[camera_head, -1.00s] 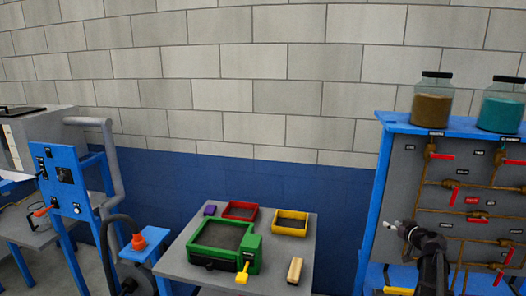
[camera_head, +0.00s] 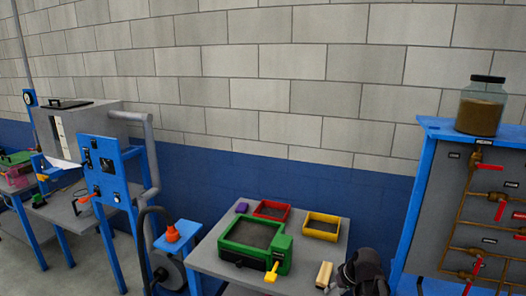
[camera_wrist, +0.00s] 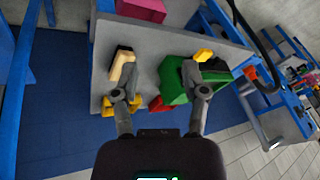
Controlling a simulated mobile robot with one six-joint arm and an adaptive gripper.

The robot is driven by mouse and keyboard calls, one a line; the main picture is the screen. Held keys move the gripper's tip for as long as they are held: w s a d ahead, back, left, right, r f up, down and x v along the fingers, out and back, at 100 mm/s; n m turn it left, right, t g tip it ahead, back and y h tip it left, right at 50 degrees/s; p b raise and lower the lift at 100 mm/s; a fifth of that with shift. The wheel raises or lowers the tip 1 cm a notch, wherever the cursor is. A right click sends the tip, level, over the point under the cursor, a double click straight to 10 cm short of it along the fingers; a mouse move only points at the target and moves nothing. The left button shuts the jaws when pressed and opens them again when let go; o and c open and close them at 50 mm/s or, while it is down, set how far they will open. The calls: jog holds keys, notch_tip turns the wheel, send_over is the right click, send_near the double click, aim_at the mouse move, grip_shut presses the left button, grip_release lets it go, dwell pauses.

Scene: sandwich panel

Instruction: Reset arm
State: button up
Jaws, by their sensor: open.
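My gripper (camera_wrist: 160,90) shows in the wrist view with its two fingers spread wide and nothing between them. The grey table (camera_wrist: 148,70) with the sandwich panel parts lies beyond the fingers. A tan block (camera_wrist: 122,62) is behind the left finger, and a green box (camera_wrist: 176,78) with a yellow handle (camera_wrist: 203,55) is behind the right finger. In the head view the same green box (camera_head: 281,255) and the tan block (camera_head: 324,274) stand on the table. A dark part of my arm shows at the table's right edge; the fingertips are hidden there.
Red (camera_head: 272,210) and yellow (camera_head: 321,226) trays and a purple block (camera_head: 241,208) sit at the table's back. A blue-framed pipe panel (camera_head: 468,200) with a brown jar (camera_head: 481,105) stands to the right. A blue machine stand (camera_head: 104,165) is to the left.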

jog(key=s+a+f+m+g+h, duration=0.1)
jog(key=s+a+g+h, duration=0.2)
jog(key=s, duration=0.6)
jog(key=shift+s+a+f, duration=0.15)
jog(key=shift+a+f, duration=0.1)
jog(key=shift+a, duration=1.15)
dwell(1.0)
